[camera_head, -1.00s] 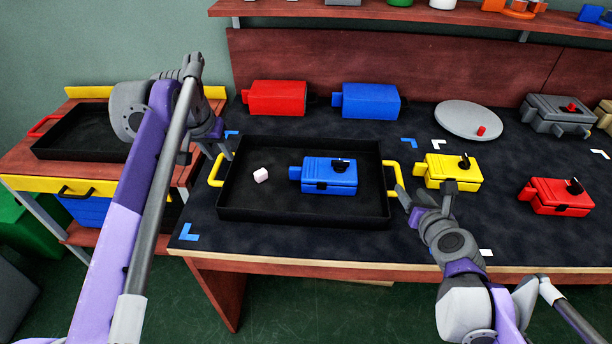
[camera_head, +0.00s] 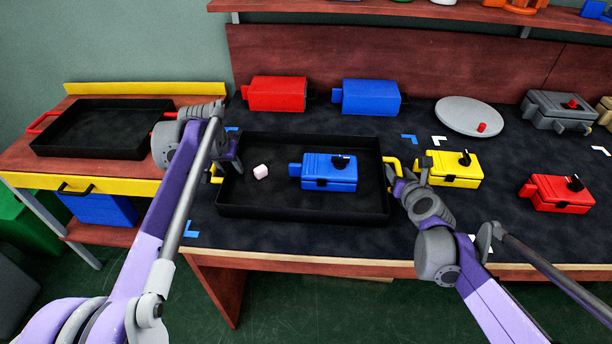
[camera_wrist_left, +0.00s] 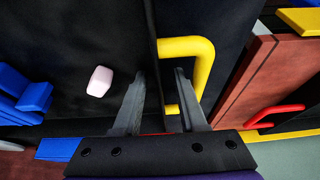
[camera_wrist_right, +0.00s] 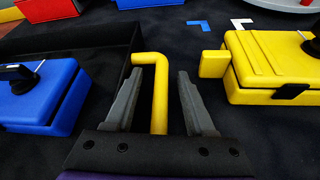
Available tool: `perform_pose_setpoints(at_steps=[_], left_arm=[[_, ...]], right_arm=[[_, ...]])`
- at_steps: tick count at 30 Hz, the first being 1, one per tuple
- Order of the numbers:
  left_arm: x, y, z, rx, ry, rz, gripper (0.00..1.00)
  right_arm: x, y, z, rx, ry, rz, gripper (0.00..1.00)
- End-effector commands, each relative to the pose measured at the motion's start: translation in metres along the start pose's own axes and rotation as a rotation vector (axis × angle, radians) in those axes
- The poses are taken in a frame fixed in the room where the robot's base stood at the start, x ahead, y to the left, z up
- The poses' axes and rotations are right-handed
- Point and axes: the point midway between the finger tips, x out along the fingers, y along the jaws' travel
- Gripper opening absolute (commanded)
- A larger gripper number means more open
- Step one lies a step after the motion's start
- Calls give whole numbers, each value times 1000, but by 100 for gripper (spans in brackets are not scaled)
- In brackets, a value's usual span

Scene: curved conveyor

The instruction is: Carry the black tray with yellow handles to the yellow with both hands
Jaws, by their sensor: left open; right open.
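The black tray (camera_head: 290,212) with yellow handles lies on the dark bench mat, with a blue box (camera_head: 329,172) and a small pale pink cube (camera_head: 260,172) in it. My left gripper (camera_head: 228,168) is open at the tray's left end. In the left wrist view its fingers (camera_wrist_left: 158,92) are near the yellow left handle (camera_wrist_left: 203,62), one on each side of the tray wall. My right gripper (camera_head: 395,180) is open at the right end. In the right wrist view the yellow right handle (camera_wrist_right: 158,90) stands between its open fingers (camera_wrist_right: 155,92).
A side table with a yellow front edge (camera_head: 85,184) stands at the left, bearing another black tray (camera_head: 100,152) with red handles. A yellow box (camera_head: 455,170) sits close right of my right gripper. Red and blue boxes stand behind the tray.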

Motion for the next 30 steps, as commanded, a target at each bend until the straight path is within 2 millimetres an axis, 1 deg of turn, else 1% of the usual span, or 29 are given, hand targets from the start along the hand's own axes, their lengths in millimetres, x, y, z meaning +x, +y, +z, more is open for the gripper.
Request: perform_pose_setpoints(at_steps=[8,12,14,15,17,30], left_arm=[[1,0,0,0,0,0,41],[1,0,0,0,0,0,16],[1,0,0,0,0,0,5],[0,0,0,0,0,0,0],[0,0,0,0,0,0,0],[0,0,0,0,0,0,0]], right_arm=[[1,0,0,0,0,0,55],[0,0,0,-1,0,0,29],[0,0,0,0,0,0,19],[0,0,0,-1,0,0,11],[0,0,0,0,0,0,1],[0,0,0,-1,0,0,0]])
